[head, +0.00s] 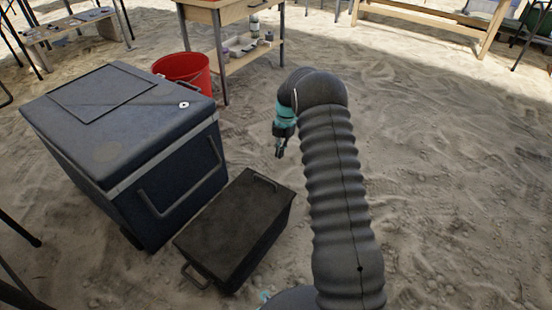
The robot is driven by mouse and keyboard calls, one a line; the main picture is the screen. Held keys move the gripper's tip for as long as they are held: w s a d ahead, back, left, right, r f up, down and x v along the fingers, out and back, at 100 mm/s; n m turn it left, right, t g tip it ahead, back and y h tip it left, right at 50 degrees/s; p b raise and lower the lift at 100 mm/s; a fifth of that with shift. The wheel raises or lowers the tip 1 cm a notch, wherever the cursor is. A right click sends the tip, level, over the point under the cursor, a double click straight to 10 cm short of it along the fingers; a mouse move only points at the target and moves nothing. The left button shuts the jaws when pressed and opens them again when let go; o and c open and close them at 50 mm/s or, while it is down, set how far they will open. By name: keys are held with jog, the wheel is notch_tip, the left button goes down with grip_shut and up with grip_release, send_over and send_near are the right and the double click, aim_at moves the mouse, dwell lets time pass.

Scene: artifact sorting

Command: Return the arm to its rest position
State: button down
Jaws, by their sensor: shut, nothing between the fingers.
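My gripper (280,150) hangs at the end of my grey ribbed arm, near the middle of the head view. It points down, with a teal band above its dark fingers. The fingers are shut and hold nothing. It is above the sand or the far right corner of a dark lidded box; the exact height is hard to tell. My arm rises from the bottom of the view and bends over at the top.
The dark box (235,228) with handles sits on the sand beside a large blue cooler (130,140). A red bucket (182,72) stands behind the cooler. A wooden table (215,12) with a lower shelf stands behind. Benches line the back. Sand right of my arm is clear.

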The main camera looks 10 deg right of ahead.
jog(key=shift+w+d+r, duration=0.25)
jog(key=s+r+m, duration=0.2)
jog(key=s+m, duration=0.7)
jog(key=m, duration=0.6)
jog(key=s+a+r+m+t+p, duration=0.1)
jog(key=s+r+m+t+p, duration=0.1)
jog(key=s+r, duration=0.9)
jog(key=s+a+r+m+t+h+p, duration=0.1)
jog(key=s+r+m, duration=0.4)
jog(key=s+r, duration=0.6)
jog(key=s+a+r+m+t+h+p, duration=0.1)
jog(key=s+a+r+m+t+p, duration=0.2)
jog(key=s+r, duration=0.8)
notch_tip(320, 180, up, 4)
jog(key=shift+s+f+m+t+p, duration=0.1)
jog(key=shift+s+m+t+p, duration=0.25)
jog(key=shift+m+t+p, duration=0.45)
jog(key=shift+a, duration=0.1)
dwell(1.8)
